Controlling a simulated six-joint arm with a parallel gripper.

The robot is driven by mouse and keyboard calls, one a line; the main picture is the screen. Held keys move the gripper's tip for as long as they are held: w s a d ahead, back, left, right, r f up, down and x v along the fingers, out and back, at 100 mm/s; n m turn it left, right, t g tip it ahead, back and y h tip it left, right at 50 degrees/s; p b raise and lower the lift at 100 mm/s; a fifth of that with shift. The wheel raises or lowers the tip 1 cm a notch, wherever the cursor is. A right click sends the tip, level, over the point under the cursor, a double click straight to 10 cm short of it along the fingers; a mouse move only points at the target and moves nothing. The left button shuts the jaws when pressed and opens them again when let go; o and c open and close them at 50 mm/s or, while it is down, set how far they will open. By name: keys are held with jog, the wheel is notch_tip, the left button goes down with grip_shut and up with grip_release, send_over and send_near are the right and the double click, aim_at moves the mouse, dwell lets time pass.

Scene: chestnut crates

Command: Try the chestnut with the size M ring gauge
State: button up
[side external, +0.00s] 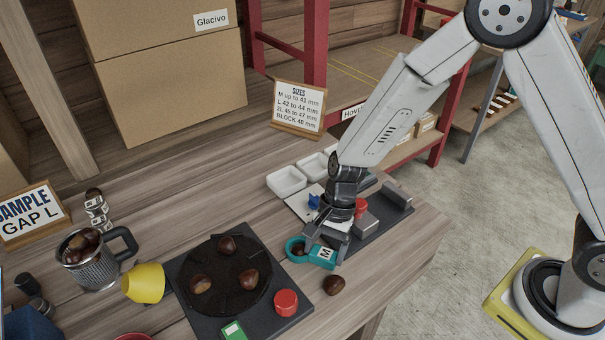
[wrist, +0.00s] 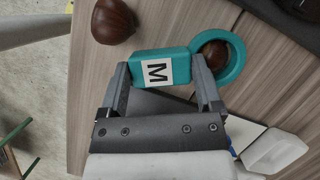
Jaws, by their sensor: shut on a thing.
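My gripper (side external: 338,250) is shut on the handle of the teal size M ring gauge (side external: 324,256), close above or at the table near its front edge. In the wrist view my gripper (wrist: 160,84) has one finger on each side of the handle, which bears a white M label. The gauge's ring (wrist: 236,62) is around a brown chestnut (wrist: 213,54), seen through the opening; how deep it sits I cannot tell. Another chestnut (side external: 334,285) lies loose on the wood beside the gauge and also shows in the wrist view (wrist: 113,20).
A black square base with a round dark plate (side external: 232,300) holds several chestnuts, left of my gripper. A red knob (side external: 286,302) sits on its corner. White trays (side external: 286,181) and a sizes sign (side external: 299,108) are behind.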

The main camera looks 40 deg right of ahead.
jog(key=shift+r, duration=3.25)
jog(key=shift+w+d+r+n, duration=0.15)
jog(key=shift+w+d+n, duration=0.2)
jog(key=shift+w+n, duration=0.05)
jog(key=w+d+r+n+g+h, duration=0.1)
jog(key=w+d+r+n+h, duration=0.1)
jog(key=d, duration=0.6)
jog(key=w+d+r+n+g+h, duration=0.1)
jog(key=w+d+r+n, duration=0.3)
jog(key=w+d+n, duration=0.2)
jog(key=d+n, duration=0.2)
jog(key=n, duration=0.1)
jog(key=shift+r+g+h, duration=0.15)
jog(key=shift+g+h, duration=0.25)
